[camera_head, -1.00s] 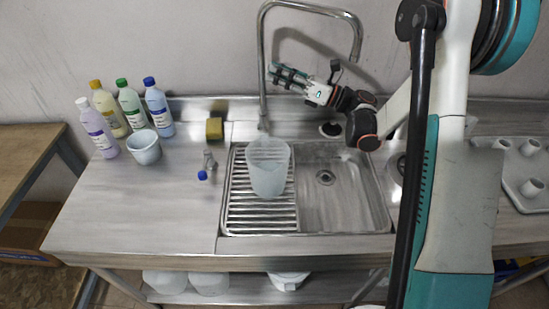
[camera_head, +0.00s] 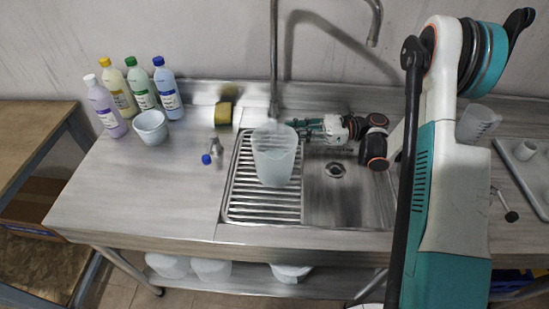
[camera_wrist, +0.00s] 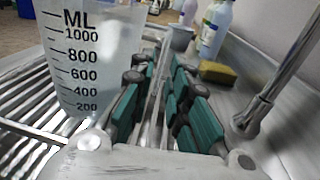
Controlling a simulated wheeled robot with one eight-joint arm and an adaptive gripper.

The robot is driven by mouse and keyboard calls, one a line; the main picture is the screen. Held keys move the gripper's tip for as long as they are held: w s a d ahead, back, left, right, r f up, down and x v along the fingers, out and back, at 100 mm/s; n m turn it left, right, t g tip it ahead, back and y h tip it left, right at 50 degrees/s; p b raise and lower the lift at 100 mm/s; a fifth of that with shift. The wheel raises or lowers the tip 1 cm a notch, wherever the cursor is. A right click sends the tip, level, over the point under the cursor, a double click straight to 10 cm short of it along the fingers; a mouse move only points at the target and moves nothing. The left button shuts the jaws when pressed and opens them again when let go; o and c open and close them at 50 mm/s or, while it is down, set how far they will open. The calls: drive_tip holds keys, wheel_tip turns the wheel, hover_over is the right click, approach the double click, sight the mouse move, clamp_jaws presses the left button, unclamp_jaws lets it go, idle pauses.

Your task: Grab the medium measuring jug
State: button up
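A translucent white measuring jug (camera_head: 274,158) stands upright on the ribbed drainer left of the sink bowl. In the wrist view the jug (camera_wrist: 85,62) fills the upper left, with black ML marks from 200 to 1000. My gripper (camera_head: 300,127) is at the jug's right rear side, its fingers pointing left. In the wrist view the teal-padded fingers (camera_wrist: 163,85) are a narrow gap apart with nothing held between them. The jug is beside the left finger, outside the gap; I cannot tell if they touch. Another translucent jug-like vessel (camera_head: 478,123) stands at the right, partly behind my arm.
The tap (camera_head: 273,60) rises just behind the jug. A yellow sponge (camera_head: 223,113), a small blue-capped item (camera_head: 208,158), a pale cup (camera_head: 151,127) and several bottles (camera_head: 168,92) stand at the left. A light tray (camera_head: 535,170) is at the right. The front left counter is clear.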

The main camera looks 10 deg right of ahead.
sight(273, 132)
drive_tip(key=a, duration=0.2)
drive_tip(key=a+b, duration=0.1)
drive_tip(key=a, duration=0.1)
drive_tip(key=a+b, duration=0.1)
drive_tip(key=a, duration=0.1)
drive_tip(key=shift+w+a+f, duration=0.15)
drive_tip(key=shift+w+a, duration=0.1)
drive_tip(key=shift+w, duration=0.15)
clamp_jaws()
